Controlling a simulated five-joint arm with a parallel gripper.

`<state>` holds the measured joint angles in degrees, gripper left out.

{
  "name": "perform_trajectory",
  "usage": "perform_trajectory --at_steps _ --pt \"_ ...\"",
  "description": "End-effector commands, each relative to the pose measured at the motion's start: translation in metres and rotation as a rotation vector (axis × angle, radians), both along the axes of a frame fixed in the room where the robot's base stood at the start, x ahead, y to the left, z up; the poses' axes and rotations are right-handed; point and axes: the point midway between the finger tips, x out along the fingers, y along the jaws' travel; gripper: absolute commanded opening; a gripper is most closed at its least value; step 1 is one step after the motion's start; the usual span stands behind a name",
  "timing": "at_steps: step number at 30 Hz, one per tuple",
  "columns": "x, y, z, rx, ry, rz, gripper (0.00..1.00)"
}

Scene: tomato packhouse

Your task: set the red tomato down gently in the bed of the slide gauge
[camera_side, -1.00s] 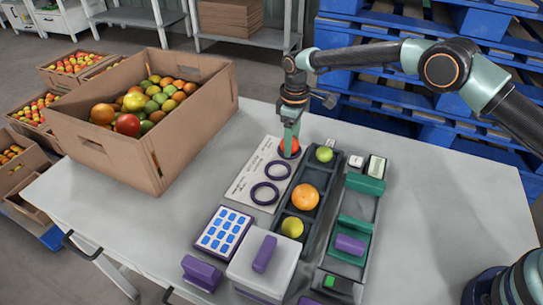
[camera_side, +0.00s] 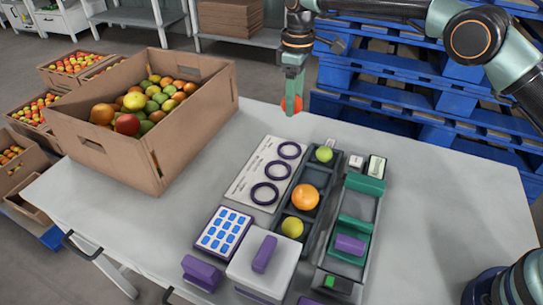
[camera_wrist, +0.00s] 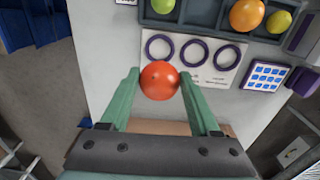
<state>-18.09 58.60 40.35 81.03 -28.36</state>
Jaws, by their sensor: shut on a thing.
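The red tomato (camera_side: 297,104) is held between the green fingers of my gripper (camera_side: 292,98), up in the air above the far side of the table. The wrist view shows the tomato (camera_wrist: 160,80) between both fingertips of my gripper (camera_wrist: 160,76). The slide gauge (camera_side: 357,206) lies on the right of the mats, nearer the camera than the tomato. Its grey bed is empty between a green block (camera_side: 366,184) at the far end and a green slide with a purple handle (camera_side: 350,245). The slide gauge is not in the wrist view.
A white card with three purple rings (camera_side: 250,175) is empty. A dark tray (camera_side: 315,178) beside it holds two green-yellow fruits and an orange one. A big cardboard box of tomatoes (camera_side: 160,165) stands left. A lidded box (camera_side: 255,280) is in front. The table is bare right of the gauge.

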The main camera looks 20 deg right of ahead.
Motion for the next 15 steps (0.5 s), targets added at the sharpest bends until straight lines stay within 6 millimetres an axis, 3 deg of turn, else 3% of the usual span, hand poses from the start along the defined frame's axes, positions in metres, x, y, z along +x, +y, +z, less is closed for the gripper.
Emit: perform_trajectory --at_steps 1,5,15 --pt "0.001 0.000 0.017 0.002 -0.008 0.000 0.36" --pt "0.001 0.000 0.047 0.002 -0.006 0.000 0.36" --pt "0.000 0.000 0.071 -0.001 0.001 0.000 0.36"
